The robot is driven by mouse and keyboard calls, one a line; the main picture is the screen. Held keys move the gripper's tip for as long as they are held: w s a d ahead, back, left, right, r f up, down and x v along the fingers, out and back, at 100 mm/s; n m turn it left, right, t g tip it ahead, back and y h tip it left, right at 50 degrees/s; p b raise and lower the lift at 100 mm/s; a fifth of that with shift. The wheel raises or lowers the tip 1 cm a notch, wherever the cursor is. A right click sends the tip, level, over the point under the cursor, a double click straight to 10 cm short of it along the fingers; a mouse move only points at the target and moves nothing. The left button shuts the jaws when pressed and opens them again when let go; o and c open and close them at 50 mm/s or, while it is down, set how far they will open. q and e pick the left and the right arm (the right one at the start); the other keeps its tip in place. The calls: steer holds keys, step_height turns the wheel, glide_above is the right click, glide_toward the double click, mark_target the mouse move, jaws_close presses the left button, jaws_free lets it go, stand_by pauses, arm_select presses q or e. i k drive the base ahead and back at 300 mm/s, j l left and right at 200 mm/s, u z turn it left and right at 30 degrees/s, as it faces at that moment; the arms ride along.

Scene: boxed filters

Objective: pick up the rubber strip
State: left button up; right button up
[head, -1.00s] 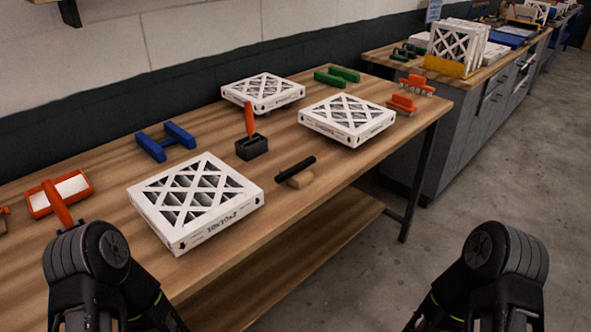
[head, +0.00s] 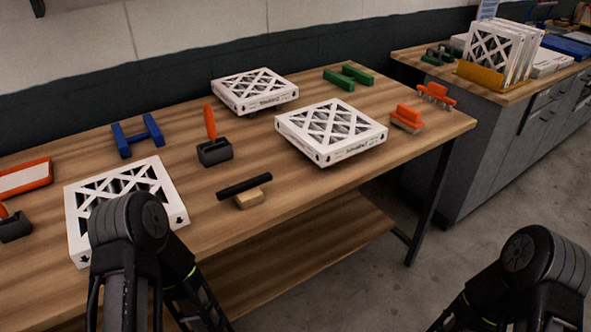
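The rubber strip looks to be the thin black bar (head: 244,186) near the front edge of the wooden table (head: 300,195). It lies across a small light wooden block (head: 250,199), slightly tilted in the picture. My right arm is at the lower right, over the floor beyond the table's edge. Neither gripper's fingers show; both are out of the picture.
A blue piece (head: 138,135), green piece (head: 348,77) and orange brush (head: 407,117) lie farther back. Bare tabletop surrounds the strip.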

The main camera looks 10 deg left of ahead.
mark_target(231, 191)
steer(key=i+l, duration=0.15)
steer(key=l, duration=0.25)
steer(key=i+l+u, duration=0.1)
steer(key=l, duration=0.3)
steer(key=i+l, duration=0.15)
steer(key=l, duration=0.2)
